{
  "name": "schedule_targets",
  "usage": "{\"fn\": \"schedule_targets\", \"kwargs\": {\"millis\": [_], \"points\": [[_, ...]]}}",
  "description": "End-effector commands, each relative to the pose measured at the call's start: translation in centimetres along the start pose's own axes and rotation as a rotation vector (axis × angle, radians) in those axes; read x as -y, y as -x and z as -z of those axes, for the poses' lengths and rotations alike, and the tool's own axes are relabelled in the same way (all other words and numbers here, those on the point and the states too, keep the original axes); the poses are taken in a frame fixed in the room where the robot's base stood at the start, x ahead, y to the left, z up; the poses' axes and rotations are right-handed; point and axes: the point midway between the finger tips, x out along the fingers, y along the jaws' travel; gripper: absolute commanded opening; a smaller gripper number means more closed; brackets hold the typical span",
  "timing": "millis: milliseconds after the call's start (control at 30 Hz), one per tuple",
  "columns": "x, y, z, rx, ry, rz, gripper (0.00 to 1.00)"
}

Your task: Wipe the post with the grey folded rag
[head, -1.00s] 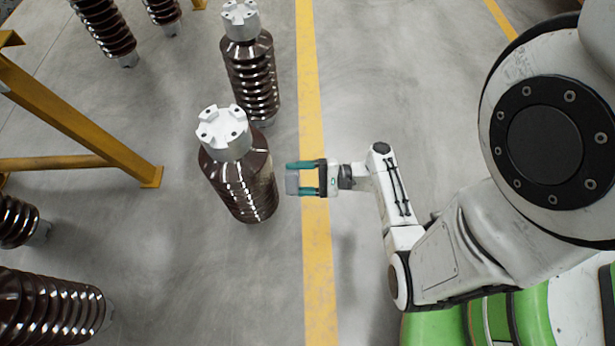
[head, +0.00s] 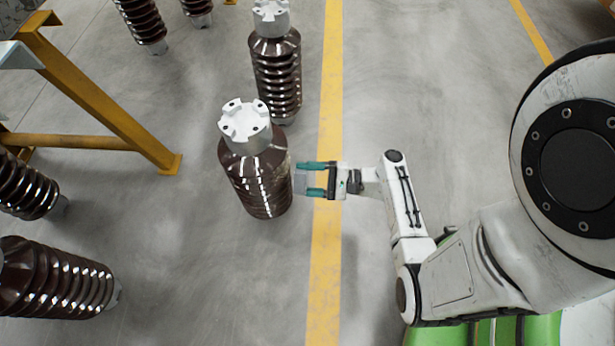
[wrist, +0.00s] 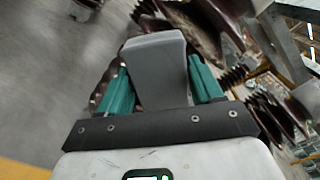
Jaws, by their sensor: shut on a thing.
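The post is a dark brown ribbed insulator (head: 262,186) with a white slotted metal cap (head: 245,124), standing upright left of the yellow floor line. My gripper (head: 310,179) is at its right side, level with its ribbed body, fingers pointing left. The teal fingers are shut on the grey folded rag (head: 301,182). The rag's left end is at the post's right edge; I cannot tell whether it touches. In the wrist view the rag (wrist: 157,70) stands between the two fingers and hides most of the post behind it.
Another insulator (head: 277,80) stands just behind the post. More insulators lie or stand at the far left (head: 50,280) and top left (head: 143,22). A yellow steel frame (head: 110,105) stands to the left.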

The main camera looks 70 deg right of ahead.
Motion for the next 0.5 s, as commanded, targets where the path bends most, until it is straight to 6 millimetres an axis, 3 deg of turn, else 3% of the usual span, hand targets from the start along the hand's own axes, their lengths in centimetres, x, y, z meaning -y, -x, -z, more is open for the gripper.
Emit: {"fn": "schedule_targets", "kwargs": {"millis": [500], "points": [[0.04,-0.99,-0.01,0.001,0.000,0.000,0.41]]}}
